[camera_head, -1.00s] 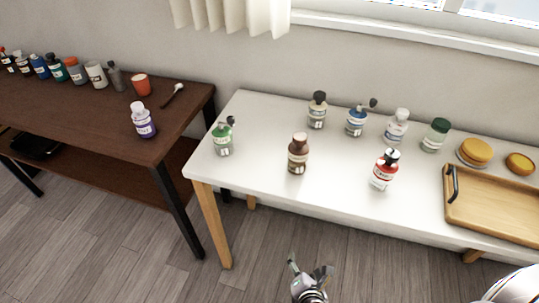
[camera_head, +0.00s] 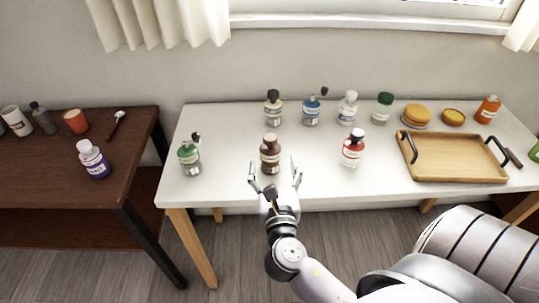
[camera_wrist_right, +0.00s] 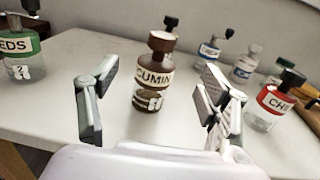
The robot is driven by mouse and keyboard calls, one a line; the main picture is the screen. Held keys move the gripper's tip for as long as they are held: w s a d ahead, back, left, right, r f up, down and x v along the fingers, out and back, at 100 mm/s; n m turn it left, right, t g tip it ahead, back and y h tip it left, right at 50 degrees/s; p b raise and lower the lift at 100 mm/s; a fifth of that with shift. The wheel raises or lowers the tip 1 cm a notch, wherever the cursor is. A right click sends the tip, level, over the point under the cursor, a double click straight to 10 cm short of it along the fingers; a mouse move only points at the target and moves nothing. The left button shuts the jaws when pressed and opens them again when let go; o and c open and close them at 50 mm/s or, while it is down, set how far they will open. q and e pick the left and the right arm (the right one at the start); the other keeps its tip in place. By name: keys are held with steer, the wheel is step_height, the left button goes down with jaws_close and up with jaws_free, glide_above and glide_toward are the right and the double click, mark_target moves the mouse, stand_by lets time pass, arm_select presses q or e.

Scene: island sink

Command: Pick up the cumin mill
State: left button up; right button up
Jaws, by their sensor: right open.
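The cumin mill (camera_head: 270,153) is a brown bottle with a brown cap and a white label. It stands upright near the front edge of the white table. In the right wrist view the cumin mill (camera_wrist_right: 154,75) shows its CUMIN label between and beyond the two fingers. My right gripper (camera_head: 275,172) is open, in front of the mill at the table's front edge, with its fingers to either side and nothing held. In the right wrist view the open right gripper (camera_wrist_right: 160,95) frames the mill. My left gripper is not in view.
A green-labelled bottle (camera_head: 189,155) stands left of the mill and a red-labelled one (camera_head: 352,149) right of it. Several bottles line the back. A wooden tray (camera_head: 455,160) lies at the right. A dark brown table (camera_head: 60,165) stands at the left.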

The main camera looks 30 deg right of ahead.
mark_target(270, 148)
steer(key=x, duration=0.6)
steer(key=f+x, duration=0.1)
steer(key=x, duration=0.2)
steer(key=shift+p, duration=0.4)
steer(key=shift+a, duration=0.1)
steer(key=c, duration=1.3)
